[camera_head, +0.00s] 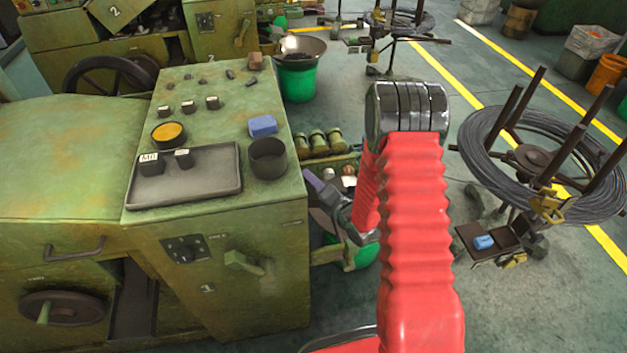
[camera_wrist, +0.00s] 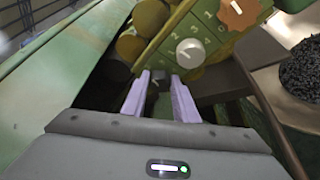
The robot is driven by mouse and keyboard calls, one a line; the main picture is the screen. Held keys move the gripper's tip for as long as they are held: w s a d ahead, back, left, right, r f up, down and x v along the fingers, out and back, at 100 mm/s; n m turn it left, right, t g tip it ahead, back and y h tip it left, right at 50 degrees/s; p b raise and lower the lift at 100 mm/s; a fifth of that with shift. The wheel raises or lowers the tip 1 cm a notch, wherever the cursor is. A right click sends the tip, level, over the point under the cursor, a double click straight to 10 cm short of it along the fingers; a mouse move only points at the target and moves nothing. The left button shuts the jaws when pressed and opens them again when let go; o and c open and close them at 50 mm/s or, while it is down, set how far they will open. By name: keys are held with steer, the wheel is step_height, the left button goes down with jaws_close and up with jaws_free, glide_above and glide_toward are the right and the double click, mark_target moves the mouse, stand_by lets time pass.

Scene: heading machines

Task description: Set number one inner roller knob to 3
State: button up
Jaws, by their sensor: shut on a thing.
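The machine marked 1 (camera_head: 207,288) fills the left of the head view. In the wrist view, a green panel (camera_wrist: 205,28) on it carries printed digits, a white knob (camera_wrist: 189,51), an orange knob (camera_wrist: 238,12) and a small dark knob (camera_wrist: 157,80). My gripper (camera_wrist: 158,92) has its pale purple fingers on either side of the dark knob, shut on it. Its pointer and setting are too small and hidden to read. I cannot tell which knob is the inner roller one. In the head view, my gripper (camera_head: 318,185) is at the machine's right side, partly hidden by my arm.
A dark cup (camera_head: 267,158), a blue block (camera_head: 262,125) and a grey tray (camera_head: 215,180) are on the machine top.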

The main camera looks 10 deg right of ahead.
steer(key=m+t, duration=0.1)
steer(key=m, duration=0.2)
steer(key=f+m+t+y, duration=0.1)
steer(key=m, duration=0.2)
steer(key=shift+s+d, duration=0.1)
steer(key=shift+d, duration=0.05)
steer(key=shift+f, duration=0.1)
stand_by(0.5)
steer(key=o, duration=1)
steer(key=shift+o, duration=0.3)
steer(key=shift+y, duration=0.3)
steer(key=shift+r, duration=0.25)
